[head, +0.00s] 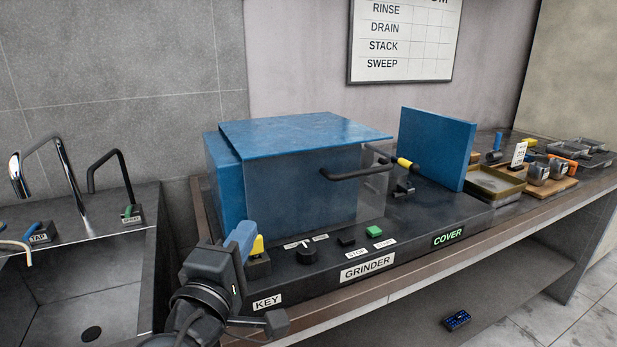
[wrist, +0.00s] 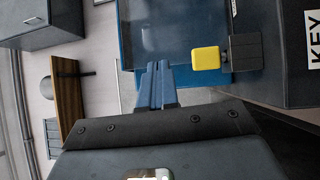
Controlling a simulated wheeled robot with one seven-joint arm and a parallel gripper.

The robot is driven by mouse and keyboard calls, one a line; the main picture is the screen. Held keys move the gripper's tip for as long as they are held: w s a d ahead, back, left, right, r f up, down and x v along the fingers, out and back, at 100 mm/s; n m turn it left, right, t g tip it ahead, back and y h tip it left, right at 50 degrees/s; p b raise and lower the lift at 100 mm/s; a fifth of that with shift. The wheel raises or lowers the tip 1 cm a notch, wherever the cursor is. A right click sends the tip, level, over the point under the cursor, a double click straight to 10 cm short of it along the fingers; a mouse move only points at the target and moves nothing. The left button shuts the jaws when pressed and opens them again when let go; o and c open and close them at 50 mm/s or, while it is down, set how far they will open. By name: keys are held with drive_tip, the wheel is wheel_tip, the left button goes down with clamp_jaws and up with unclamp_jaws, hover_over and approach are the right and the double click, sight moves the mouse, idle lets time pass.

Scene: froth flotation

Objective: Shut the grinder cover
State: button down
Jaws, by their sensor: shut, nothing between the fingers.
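The grinder (head: 300,128) is a blue-topped machine on a black base on the counter. Its clear cover (head: 374,200) with a dark bar handle (head: 350,174) stands between the blue body and a separate upright blue panel (head: 437,148). I cannot tell how far the cover is open. A lit green COVER label (head: 447,238) is on the base front. My gripper (head: 240,240) is at the base's near left corner, close to the yellow key (head: 258,245), and well left of the handle. In the wrist view my gripper (wrist: 158,66) has its blue fingers together and empty, beside the yellow key (wrist: 206,58).
A yellow-tipped lever (head: 405,163) stands behind the handle. A knob (head: 306,256) and green button (head: 374,231) sit on the base. A sink (head: 90,285) with taps is at left. Trays and metal cups (head: 538,172) crowd the counter's right.

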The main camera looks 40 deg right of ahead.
drive_tip(key=s+d+r+g+h, duration=0.1)
drive_tip(key=s+d+g+h, duration=0.1)
drive_tip(key=s, duration=0.1)
drive_tip(key=p, duration=0.3)
approach(323, 175)
drive_tip(key=w+d, duration=0.2)
drive_tip(key=w, duration=0.1)
drive_tip(key=shift+s+d+r+g+p, duration=0.15)
drive_tip(key=shift+s+d, duration=0.05)
drive_tip(key=shift+d, duration=0.2)
drive_tip(key=shift+s+d+r+g+p, duration=0.15)
drive_tip(key=shift+s+d+r, duration=0.1)
drive_tip(key=shift+d, duration=0.1)
drive_tip(key=shift+s+d, duration=0.2)
drive_tip(key=shift+d, duration=0.4)
drive_tip(key=shift+f, duration=0.1)
